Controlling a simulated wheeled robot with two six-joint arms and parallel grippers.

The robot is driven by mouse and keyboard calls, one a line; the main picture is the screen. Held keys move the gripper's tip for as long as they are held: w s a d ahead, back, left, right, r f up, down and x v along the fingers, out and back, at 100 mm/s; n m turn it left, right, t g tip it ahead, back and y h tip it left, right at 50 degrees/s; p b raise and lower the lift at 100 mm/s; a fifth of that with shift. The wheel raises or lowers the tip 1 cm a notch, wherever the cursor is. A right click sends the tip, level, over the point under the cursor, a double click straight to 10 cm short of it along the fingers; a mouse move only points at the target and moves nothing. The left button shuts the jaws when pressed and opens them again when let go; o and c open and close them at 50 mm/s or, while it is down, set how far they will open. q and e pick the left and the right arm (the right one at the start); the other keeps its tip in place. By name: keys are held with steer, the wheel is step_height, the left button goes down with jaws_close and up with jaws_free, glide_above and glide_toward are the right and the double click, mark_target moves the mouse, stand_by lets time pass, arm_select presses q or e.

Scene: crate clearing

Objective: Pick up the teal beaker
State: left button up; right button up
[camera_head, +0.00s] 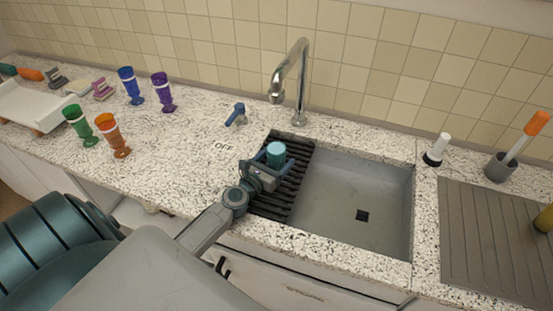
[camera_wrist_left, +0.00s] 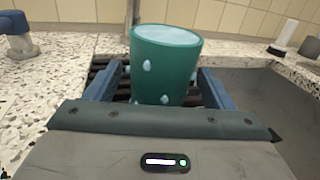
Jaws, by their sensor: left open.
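The teal beaker (camera_head: 276,153) stands upright on a dark slatted rack (camera_head: 298,170) at the left side of the sink. In the left wrist view the beaker (camera_wrist_left: 166,66) shows light spots and a pale inside, and it sits between the two blue fingers. My left gripper (camera_head: 268,160) is open around the beaker, with one finger on each side. Small gaps seem to show between the fingers and the beaker; contact cannot be told. The lower part of the beaker is hidden by the gripper body. My right gripper is not in view.
The grey sink basin (camera_head: 345,200) is open and empty to the right. A chrome faucet (camera_head: 302,85) rises behind it, and a blue lever (camera_head: 236,114) stands on the counter. Several coloured goblets, one orange (camera_head: 113,135), stand at the left. A ribbed drainboard (camera_head: 490,240) lies at the right.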

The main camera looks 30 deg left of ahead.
arm_select(q)
steer(key=shift+w, duration=0.2)
steer(key=shift+s, duration=0.1)
steer(key=c, duration=1.3)
steer(key=shift+o, duration=0.2)
steer(key=shift+r, duration=0.1)
